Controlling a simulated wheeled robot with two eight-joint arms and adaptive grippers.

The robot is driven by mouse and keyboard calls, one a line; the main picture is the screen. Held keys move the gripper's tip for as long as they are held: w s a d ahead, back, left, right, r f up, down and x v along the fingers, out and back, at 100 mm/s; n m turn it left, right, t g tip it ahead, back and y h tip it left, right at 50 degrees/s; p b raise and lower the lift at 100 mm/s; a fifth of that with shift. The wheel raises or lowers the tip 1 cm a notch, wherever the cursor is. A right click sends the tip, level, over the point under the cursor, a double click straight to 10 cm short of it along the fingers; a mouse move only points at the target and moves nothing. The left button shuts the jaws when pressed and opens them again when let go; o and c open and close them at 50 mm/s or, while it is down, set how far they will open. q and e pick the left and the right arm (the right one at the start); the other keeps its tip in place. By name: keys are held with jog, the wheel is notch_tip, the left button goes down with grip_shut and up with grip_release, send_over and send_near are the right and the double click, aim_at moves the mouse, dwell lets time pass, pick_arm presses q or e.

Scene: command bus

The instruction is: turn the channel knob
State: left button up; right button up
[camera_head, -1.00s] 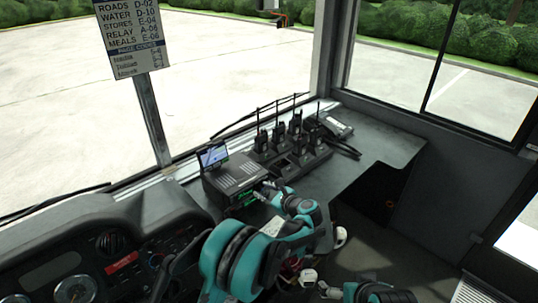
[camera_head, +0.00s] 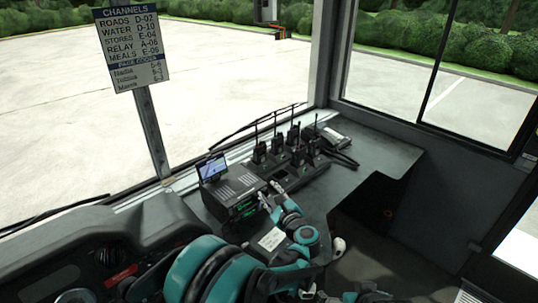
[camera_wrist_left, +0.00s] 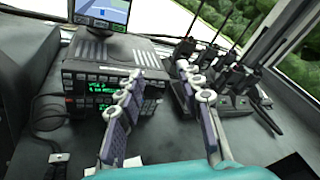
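The black radio unit (camera_head: 232,188) stands on the console, with green-lit displays and rows of buttons on its front. In the left wrist view the radio (camera_wrist_left: 105,52) is close ahead, left of centre. I cannot make out the channel knob; a finger covers part of the radio's right front. My left gripper (camera_head: 271,194) is open and empty just in front of and right of the radio. In the wrist view its two fingers (camera_wrist_left: 160,74) are spread with bare console between them. Parts of my right arm show at the bottom edge of the head view; its finger state is unclear.
A small screen (camera_head: 212,167) stands on the radio. Several handheld radios in a charger (camera_head: 283,178) stand just right of it, close to my left gripper. A desk phone (camera_head: 333,138) is beyond. A channels sign (camera_head: 130,45) stands at left. The console's right part (camera_head: 385,152) is clear.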

pick_arm(q)
jog(key=s+r+m+t+h, duration=0.2)
jog(key=r+m+h, duration=0.3)
jog(key=r+m, duration=0.4)
jog(key=s+r+m+t+h, duration=0.2)
jog(key=r+m+h, duration=0.3)
jog(key=r+m, duration=0.5)
jog(key=shift+s+m, duration=0.65)
jog(key=shift+m, duration=1.95)
jog(key=shift+a, duration=0.1)
